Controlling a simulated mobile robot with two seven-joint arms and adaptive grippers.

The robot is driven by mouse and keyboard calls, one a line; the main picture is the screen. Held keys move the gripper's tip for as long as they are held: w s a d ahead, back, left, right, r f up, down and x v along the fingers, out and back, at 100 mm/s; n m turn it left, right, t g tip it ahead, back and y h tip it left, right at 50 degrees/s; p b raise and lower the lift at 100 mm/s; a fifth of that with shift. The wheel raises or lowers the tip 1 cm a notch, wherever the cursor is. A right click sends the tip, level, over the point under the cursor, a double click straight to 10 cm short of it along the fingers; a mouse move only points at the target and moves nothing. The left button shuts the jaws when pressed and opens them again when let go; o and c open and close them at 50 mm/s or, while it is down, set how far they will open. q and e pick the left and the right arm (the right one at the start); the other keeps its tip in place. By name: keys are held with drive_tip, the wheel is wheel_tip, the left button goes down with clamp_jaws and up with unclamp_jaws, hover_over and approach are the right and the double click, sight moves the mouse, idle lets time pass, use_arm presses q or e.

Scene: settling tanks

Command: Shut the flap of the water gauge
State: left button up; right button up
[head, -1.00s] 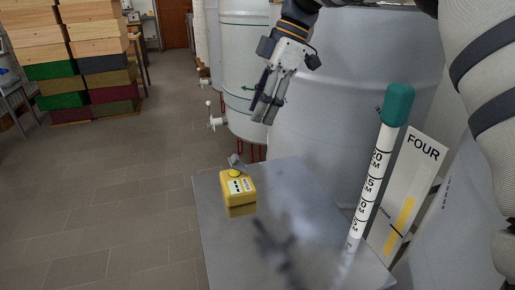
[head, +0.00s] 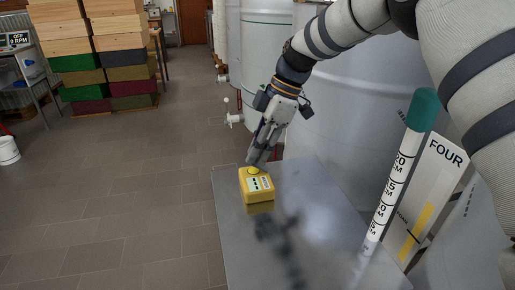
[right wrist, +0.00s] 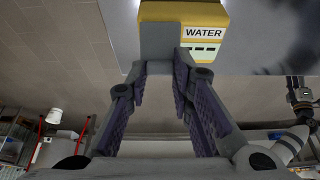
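The water gauge (head: 258,191) is a small yellow box on the grey tabletop, near its far left corner. In the right wrist view, the gauge (right wrist: 205,18) shows its WATER label at the top. A plain grey plate, apparently the flap (right wrist: 160,42), stands out from the gauge there. My right gripper (head: 256,160) is down at the back of the gauge. In the wrist view its fingers (right wrist: 160,78) are apart, reaching toward the plate; I cannot tell whether they touch it. The gripper hides most of the flap in the head view.
The grey table (head: 300,184) is mostly clear. A white graduated tube (head: 391,180) with a teal cap and a FOUR placard (head: 435,180) stand at its right. Large pale tanks (head: 345,110) rise behind. Stacked crates (head: 105,62) stand at the back left; the floor is open.

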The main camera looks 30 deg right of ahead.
sight(248, 172)
clamp_jaws()
drive_tip(key=shift+w+a+f+h, duration=0.15)
drive_tip(key=shift+a+h, duration=0.3)
drive_tip(key=shift+h, duration=0.45)
drive_tip(key=shift+w+a+f+g+h, duration=0.1)
drive_tip(key=shift+a+f+g+h, duration=0.25)
drive_tip(key=shift+h, duration=0.35)
drive_tip(key=shift+w+a+f+g+h, duration=0.15)
drive_tip(key=shift+a+f+g+h, duration=0.25)
drive_tip(key=shift+h, duration=0.7)
use_arm(q)
drive_tip(key=shift+s+f+b, duration=0.5)
drive_tip(key=shift+s+f, duration=0.1)
use_arm(e)
drive_tip(key=shift+a+f+g+h, duration=0.25)
drive_tip(key=shift+a+f+h, duration=0.15)
drive_tip(key=shift+h, duration=0.5)
